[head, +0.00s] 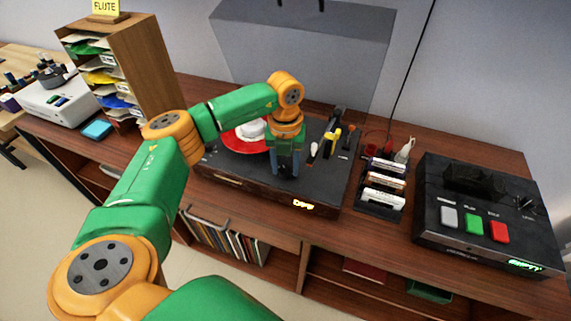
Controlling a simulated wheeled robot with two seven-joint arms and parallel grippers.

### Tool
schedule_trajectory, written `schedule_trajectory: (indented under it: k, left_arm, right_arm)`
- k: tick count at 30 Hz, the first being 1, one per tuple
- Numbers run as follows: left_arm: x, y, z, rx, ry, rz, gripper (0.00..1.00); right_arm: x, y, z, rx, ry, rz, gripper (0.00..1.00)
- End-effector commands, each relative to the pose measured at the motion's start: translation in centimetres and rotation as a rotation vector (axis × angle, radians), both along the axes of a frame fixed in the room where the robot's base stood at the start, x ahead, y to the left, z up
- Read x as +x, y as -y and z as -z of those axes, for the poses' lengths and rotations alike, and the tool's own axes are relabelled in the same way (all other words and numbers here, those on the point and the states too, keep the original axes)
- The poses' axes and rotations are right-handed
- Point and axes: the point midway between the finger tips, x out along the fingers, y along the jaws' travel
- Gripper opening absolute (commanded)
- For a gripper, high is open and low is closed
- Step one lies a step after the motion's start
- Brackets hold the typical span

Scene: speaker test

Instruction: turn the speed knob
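A dark turntable (240,177) sits on the wooden cabinet. It carries a red record (233,143) with a white piece on its middle, partly behind my arm. A tonearm (334,128) with a yellow part stands on its right side. A lit display (303,204) on its front edge seems to read OFF. My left gripper (287,172) points down at the deck, right of the record, its fingertips at or just above the surface. I cannot make out the speed knob; the gripper may hide it. Whether the fingers are shut on anything is unclear. My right gripper is not in view.
A raised clear lid (300,60) stands behind the turntable. To the right are a small rack (381,190) and a dark device (470,250) with grey, green and red buttons. A wooden sorter (150,62) stands at left. Records (225,240) fill the shelf below.

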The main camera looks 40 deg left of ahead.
Motion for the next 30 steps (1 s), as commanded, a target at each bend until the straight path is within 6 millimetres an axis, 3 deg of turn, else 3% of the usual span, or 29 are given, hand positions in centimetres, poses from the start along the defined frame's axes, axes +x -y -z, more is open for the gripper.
schedule_trajectory:
  k: [1, 4, 5, 17, 30]
  left_arm:
    - [0.00, 0.01, -0.01, 0.000, 0.000, 0.000, 0.31]
    - [0.00, 0.01, -0.02, 0.000, 0.000, 0.000, 0.04]
    - [0.00, 0.01, -0.02, 0.000, 0.000, 0.000, 0.00]
    - [0.01, 0.02, -0.03, -0.001, 0.000, 0.069, 0.00]
    - [0.08, 0.06, -0.05, -0.001, 0.002, 0.438, 0.00]
  right_arm:
    - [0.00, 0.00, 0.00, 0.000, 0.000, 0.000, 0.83]
    - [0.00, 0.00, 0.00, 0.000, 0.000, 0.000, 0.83]
    - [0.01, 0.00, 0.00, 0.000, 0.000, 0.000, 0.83]
    - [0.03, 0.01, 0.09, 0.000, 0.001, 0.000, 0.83]
    - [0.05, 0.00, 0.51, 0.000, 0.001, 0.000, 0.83]
